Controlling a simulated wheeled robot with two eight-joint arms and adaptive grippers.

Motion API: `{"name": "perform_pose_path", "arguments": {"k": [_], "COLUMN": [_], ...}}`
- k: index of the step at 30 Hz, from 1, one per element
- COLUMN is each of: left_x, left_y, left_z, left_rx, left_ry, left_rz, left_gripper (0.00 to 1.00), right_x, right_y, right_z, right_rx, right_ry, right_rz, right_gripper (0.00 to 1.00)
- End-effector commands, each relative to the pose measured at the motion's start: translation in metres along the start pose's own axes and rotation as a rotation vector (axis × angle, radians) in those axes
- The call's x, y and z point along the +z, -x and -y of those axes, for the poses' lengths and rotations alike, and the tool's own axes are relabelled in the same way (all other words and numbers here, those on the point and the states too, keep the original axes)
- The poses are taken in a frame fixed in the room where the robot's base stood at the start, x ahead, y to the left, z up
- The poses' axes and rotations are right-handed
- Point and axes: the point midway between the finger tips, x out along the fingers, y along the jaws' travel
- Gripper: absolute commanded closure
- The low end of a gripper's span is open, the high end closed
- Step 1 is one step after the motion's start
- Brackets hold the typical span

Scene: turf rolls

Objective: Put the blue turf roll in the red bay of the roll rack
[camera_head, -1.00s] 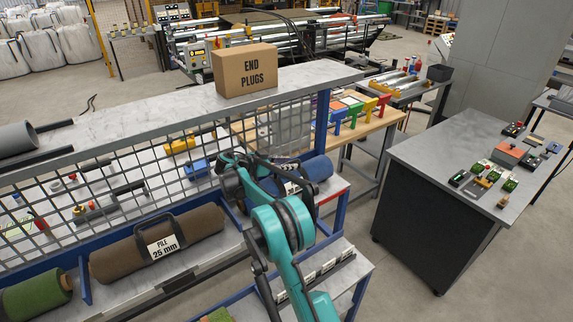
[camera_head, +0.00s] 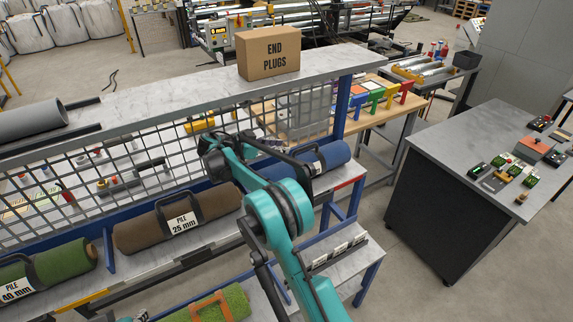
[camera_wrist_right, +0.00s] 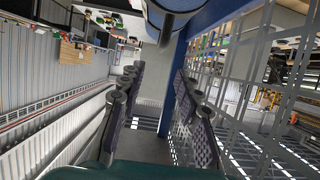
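The blue turf roll (camera_head: 335,156) lies at the right end of the rack's upper shelf, with a dark handle and a pale label partly hidden by my right arm. A red strip (camera_head: 347,184) marks the shelf edge just below it. In the right wrist view, a blue rounded end (camera_wrist_right: 178,4), seemingly the roll, shows at the top edge, beyond the fingers. My right gripper (camera_wrist_right: 155,82) is open, with nothing held between its fingers. In the head view its arm reaches over the rack, and its fingers cannot be made out.
A brown roll (camera_head: 150,232) and a green roll (camera_head: 62,262) lie left on the same shelf. A green roll with an orange frame (camera_head: 235,300) is lower. Wire mesh (camera_head: 110,160) stands behind, an END PLUGS box (camera_head: 268,55) above. A bench (camera_head: 480,150) stands right.

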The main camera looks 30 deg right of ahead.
Motion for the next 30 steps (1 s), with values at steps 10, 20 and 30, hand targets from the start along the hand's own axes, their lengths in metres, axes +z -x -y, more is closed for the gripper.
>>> {"name": "perform_pose_path", "arguments": {"k": [10, 20, 30], "left_x": [0.0, 0.0, 0.0], "left_y": [0.0, 0.0, 0.0], "left_z": [0.0, 0.0, 0.0], "left_rx": [0.0, 0.0, 0.0], "left_ry": [0.0, 0.0, 0.0], "left_rz": [0.0, 0.0, 0.0], "left_gripper": [0.66, 0.66, 0.66], "right_x": [-0.023, -0.029, 0.027], "right_y": [0.018, 0.071, 0.131], "right_z": [-0.034, -0.152, -0.289], "right_rx": [-0.077, -0.403, -0.856], "right_ry": [0.181, 0.582, 0.847], "right_rz": [0.139, 0.418, 0.524], "right_gripper": [0.66, 0.66, 0.66]}}
